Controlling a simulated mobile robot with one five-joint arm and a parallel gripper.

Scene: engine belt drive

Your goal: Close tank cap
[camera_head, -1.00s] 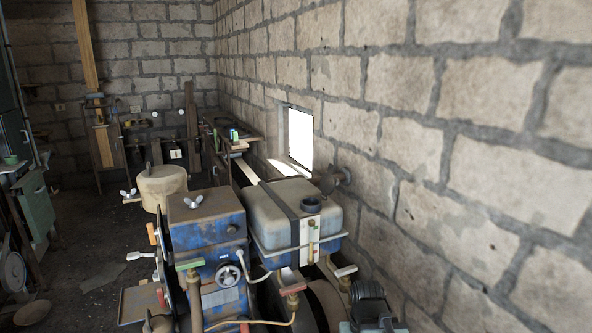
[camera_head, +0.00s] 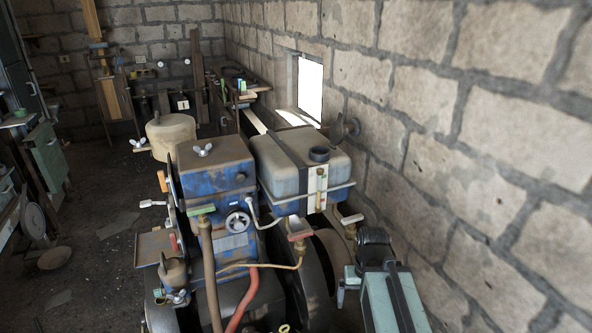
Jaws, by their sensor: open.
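The grey tank (camera_head: 285,160) with a dark strap sits on the engine, in the middle of the head view. A dark round filler neck (camera_head: 319,154) stands up on its top near the front right corner. I cannot make out a separate cap, or tell whether the neck is covered.
A blue engine block (camera_head: 215,175) with a wing nut on top stands left of the tank. A pale round canister (camera_head: 170,135) is behind it. A stone wall (camera_head: 480,150) runs close on the right. Floor (camera_head: 95,255) is partly clear at left.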

